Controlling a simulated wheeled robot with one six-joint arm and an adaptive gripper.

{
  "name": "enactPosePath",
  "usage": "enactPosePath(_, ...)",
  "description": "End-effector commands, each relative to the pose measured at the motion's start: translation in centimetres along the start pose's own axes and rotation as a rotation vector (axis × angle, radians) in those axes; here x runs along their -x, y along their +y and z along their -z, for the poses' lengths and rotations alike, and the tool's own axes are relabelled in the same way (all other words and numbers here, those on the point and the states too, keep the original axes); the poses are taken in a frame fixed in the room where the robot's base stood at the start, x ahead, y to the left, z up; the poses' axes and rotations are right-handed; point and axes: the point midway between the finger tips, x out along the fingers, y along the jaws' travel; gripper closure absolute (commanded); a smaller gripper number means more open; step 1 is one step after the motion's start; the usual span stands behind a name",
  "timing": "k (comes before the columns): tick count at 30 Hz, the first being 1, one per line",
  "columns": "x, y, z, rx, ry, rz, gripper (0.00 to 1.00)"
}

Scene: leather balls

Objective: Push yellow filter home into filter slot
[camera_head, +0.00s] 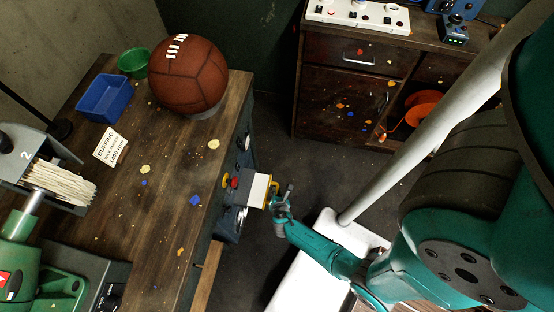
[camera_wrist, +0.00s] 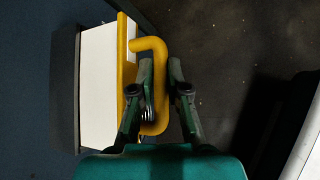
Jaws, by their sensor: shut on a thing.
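The yellow filter (camera_head: 258,190) has a white body with a yellow front plate and a hooked yellow handle. In the wrist view the filter (camera_wrist: 98,90) stands partly out of the dark-framed filter slot (camera_wrist: 65,90), with a wide strip of white body showing. Its inner end is hidden in the slot. In the head view the slot is on the bench's right side, on a blue-grey unit (camera_head: 229,222). My gripper (camera_wrist: 160,72) is shut on the bar of the yellow handle, one finger on each side. It also shows in the head view (camera_head: 277,198), at the filter's right.
The workbench (camera_head: 190,240) carries a brown ball (camera_head: 187,75), a blue bin (camera_head: 104,97), a green bowl (camera_head: 133,62) and a buffing machine (camera_head: 50,190). Red and yellow controls (camera_head: 233,182) sit close by the filter. Open floor (camera_head: 290,160) lies right of the bench.

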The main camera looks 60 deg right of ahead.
Motion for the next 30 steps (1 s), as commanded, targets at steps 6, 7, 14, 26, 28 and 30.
enactPosePath(6, -0.1, 0.4, 0.1, 0.0, 0.0, -0.001, 1.0)
enactPosePath(7, -0.1, 0.5, 0.1, 0.0, 0.0, -0.001, 1.0)
enactPosePath(14, -0.2, 0.8, 0.1, 0.0, 0.0, -0.001, 1.0)
enactPosePath(26, -0.4, 1.2, 0.3, -0.001, 0.0, 0.0, 1.0)
enactPosePath(28, -0.4, 1.4, 0.3, -0.001, 0.0, 0.0, 1.0)
enactPosePath(30, -0.4, 1.5, 0.4, 0.0, 0.0, 0.0, 1.0)
